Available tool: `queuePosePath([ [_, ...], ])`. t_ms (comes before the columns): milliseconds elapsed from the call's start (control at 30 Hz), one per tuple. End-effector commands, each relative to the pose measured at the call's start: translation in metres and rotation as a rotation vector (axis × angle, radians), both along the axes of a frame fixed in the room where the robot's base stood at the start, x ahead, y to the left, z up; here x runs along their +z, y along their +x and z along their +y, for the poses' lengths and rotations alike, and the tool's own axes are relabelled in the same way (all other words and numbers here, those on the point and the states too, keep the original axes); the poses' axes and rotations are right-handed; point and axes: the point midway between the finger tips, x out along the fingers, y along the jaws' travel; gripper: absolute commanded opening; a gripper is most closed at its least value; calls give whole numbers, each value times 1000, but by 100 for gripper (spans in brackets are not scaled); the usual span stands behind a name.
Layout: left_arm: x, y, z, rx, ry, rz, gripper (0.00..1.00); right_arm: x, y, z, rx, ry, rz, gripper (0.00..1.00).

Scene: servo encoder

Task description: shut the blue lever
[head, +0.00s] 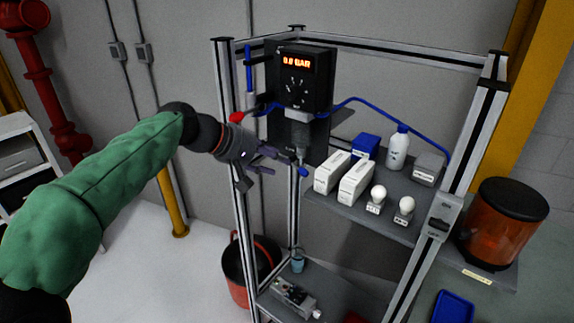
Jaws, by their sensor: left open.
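A slim upright blue piece (249,70), which looks like the blue lever, stands by the left post of the metal frame, left of the black gauge box (304,78) reading 0.0 BAR. A smaller blue piece (302,171) sits below the grey cylinder under the box; I cannot tell whether it is a lever. My left gripper (266,165) is open and empty in front of the left post. It is below the upright blue piece and left of the small blue one, apparently touching neither. My right gripper is out of view.
A blue hose (380,108) runs right from the box. The shelf at right carries white boxes (356,183), a bottle (397,147) and bulbs. A red bucket (236,272) stands below. An orange-and-black container (500,225) is at right.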

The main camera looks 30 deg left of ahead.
Motion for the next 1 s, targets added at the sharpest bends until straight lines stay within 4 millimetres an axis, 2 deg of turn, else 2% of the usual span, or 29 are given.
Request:
queuePosePath([
  [100, 10, -13, 7, 2, 0, 0, 43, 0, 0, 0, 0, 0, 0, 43],
  [300, 19, -23, 12, 1, 0, -1, 43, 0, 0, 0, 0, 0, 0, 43],
  [633, 20, -25, 12, -1, -1, 0, 43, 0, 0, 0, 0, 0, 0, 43],
  [700, 13, -22, 12, -2, 0, 7, 43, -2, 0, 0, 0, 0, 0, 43],
  [767, -5, -15, 11, -5, 3, 21, 43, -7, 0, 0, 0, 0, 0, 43],
  [867, -62, 6, 9, -15, 17, 66, 43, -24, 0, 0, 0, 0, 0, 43],
  [967, -149, 31, 2, -36, 48, 129, 43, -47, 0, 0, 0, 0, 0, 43],
  [1000, -188, 40, -3, -49, 64, 157, 43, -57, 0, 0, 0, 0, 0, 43],
])
